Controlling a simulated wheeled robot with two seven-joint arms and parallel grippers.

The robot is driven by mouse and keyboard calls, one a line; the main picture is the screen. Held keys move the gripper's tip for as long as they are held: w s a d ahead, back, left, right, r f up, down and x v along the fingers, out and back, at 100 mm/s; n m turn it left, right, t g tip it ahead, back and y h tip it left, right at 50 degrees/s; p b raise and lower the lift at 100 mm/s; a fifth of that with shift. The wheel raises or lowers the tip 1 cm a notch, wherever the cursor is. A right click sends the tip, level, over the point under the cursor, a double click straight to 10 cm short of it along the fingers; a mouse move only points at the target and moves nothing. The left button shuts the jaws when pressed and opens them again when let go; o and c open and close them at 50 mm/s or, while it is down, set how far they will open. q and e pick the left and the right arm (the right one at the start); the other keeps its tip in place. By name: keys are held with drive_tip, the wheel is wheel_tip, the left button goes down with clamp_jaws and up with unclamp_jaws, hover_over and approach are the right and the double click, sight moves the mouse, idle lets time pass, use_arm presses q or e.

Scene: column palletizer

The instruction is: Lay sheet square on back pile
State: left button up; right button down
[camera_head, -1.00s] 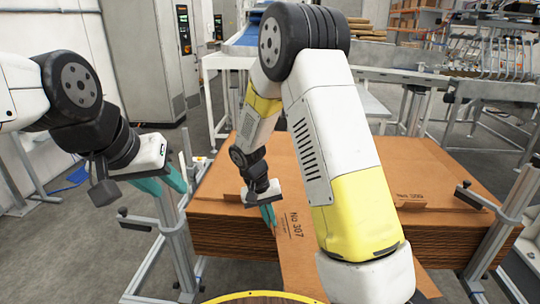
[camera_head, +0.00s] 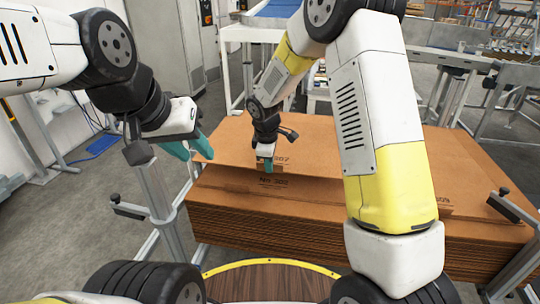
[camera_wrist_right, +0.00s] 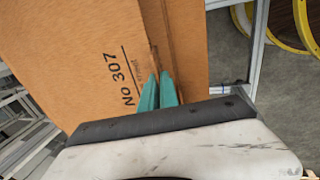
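A brown cardboard sheet marked No 307 (camera_head: 320,150) lies over the back of the pile. Its near edge looks slightly raised, with a dark gap under it. My right gripper (camera_head: 267,165) is shut on that near edge; the right wrist view shows its teal fingers (camera_wrist_right: 158,92) together at the edge beside the printed No 307. My left gripper (camera_head: 196,148) has its teal fingers apart, close to the sheet's left corner; I see nothing held in it. The pile of brown sheets (camera_head: 300,222), its top marked No 302, stands below. My right arm hides part of both.
Metal posts with black-knobbed arms stand at the pile's left (camera_head: 162,200) and right (camera_head: 515,250) front corners. A conveyor frame (camera_head: 450,60) runs behind. A round wooden top with a yellow rim (camera_head: 270,280) is in front.

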approach(270, 193)
drive_tip(key=shift+x, duration=2.5)
drive_tip(key=shift+d+f, duration=0.1)
drive_tip(key=shift+f, duration=0.4)
drive_tip(key=c, duration=1.5)
unclamp_jaws()
drive_tip(key=shift+c, duration=0.2)
drive_tip(key=s+d+r+m, duration=0.2)
drive_tip(key=s+d+r, duration=0.1)
drive_tip(key=r, duration=0.5)
drive_tip(key=s+d+r+m+t+y, duration=0.1)
drive_tip(key=s+d+r+m, duration=0.15)
drive_tip(key=r, duration=0.45)
drive_tip(key=s+d+r+m, duration=0.2)
drive_tip(key=s+d+r, duration=0.1)
drive_tip(key=r, duration=0.5)
drive_tip(key=s+d+r+m, duration=0.2)
drive_tip(key=s+r+m, duration=0.1)
drive_tip(key=s, duration=0.3)
drive_tip(key=s+d+r+m+t+y, duration=0.1)
drive_tip(key=s+r+m, duration=0.1)
drive_tip(key=s, duration=0.4)
drive_tip(key=s+d+r+m+t, duration=0.1)
drive_tip(key=s+d+r+m, duration=0.1)
drive_tip(key=s+r, duration=0.3)
drive_tip(key=shift+s+d+m+y, duration=0.3)
drive_tip(key=shift+s+m+y, duration=0.1)
drive_tip(key=shift+s+m, duration=0.45)
